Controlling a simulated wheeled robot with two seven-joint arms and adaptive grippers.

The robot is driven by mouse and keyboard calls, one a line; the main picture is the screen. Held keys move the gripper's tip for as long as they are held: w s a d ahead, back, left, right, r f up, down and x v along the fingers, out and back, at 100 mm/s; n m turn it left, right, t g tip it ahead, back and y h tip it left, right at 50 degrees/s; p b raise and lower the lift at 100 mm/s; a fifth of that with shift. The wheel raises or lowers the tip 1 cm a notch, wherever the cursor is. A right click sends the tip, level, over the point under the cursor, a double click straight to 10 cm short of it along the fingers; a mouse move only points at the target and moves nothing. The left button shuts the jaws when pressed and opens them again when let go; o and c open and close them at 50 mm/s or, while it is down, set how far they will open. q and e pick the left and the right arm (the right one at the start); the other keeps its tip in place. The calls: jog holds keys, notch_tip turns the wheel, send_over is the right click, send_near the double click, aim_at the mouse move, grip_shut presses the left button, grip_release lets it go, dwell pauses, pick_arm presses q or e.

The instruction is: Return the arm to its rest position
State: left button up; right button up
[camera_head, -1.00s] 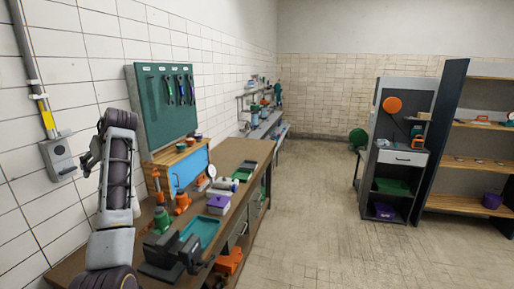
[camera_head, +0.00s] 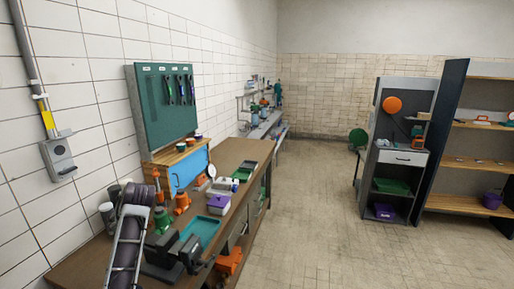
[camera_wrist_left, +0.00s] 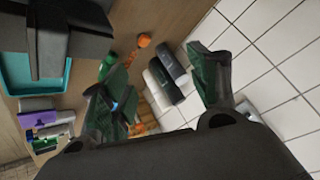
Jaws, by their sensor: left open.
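My left arm (camera_head: 128,250) reaches in at the lower left of the head view, low over the near left end of the workbench (camera_head: 232,155). Its gripper is mostly hidden behind the arm there. In the left wrist view my left gripper (camera_wrist_left: 152,78) is open, its two greenish fingers spread apart with nothing held between them. Two dark cylinders with pale ends (camera_wrist_left: 166,78) show beyond the fingers, near the wall; I cannot tell how far off they are. My right gripper is in neither view.
A dark vise (camera_head: 170,255), teal tray (camera_head: 203,232), purple-topped box (camera_head: 217,204), green bottle-like item (camera_head: 162,220) and orange item (camera_head: 182,203) crowd the bench near the arm. The tiled wall (camera_head: 85,130) bounds the left. The floor (camera_head: 330,220) to the right is clear.

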pick_arm(q)
jog(key=s+d+f+m+h, duration=0.2)
jog(key=s+d+f+m, duration=0.1)
jog(key=s+d+f, duration=0.6)
jog(key=s+d+f+m+h, duration=0.3)
jog(key=s+d+f, duration=0.3)
jog(key=s+f, duration=0.4)
jog(key=s+d+f+m+h, duration=0.1)
jog(key=s+d, duration=0.3)
jog(key=s, duration=0.2)
jog(key=s+d+m+h, duration=0.1)
jog(key=s+d, duration=0.2)
jog(key=s, duration=0.3)
notch_tip(320, 180, down, 34)
jog(key=s+g+b, duration=0.2)
jog(key=s, duration=0.1)
jog(key=s+a+f+b, duration=0.1)
jog(key=s+a+f, duration=0.1)
jog(key=s+f, duration=0.9)
jog(key=s+a+f+g+b, duration=0.1)
jog(key=s+f, duration=1)
jog(key=f, duration=0.1)
jog(key=shift+s+a+m, duration=0.25)
jog(key=shift+a+m, duration=0.15)
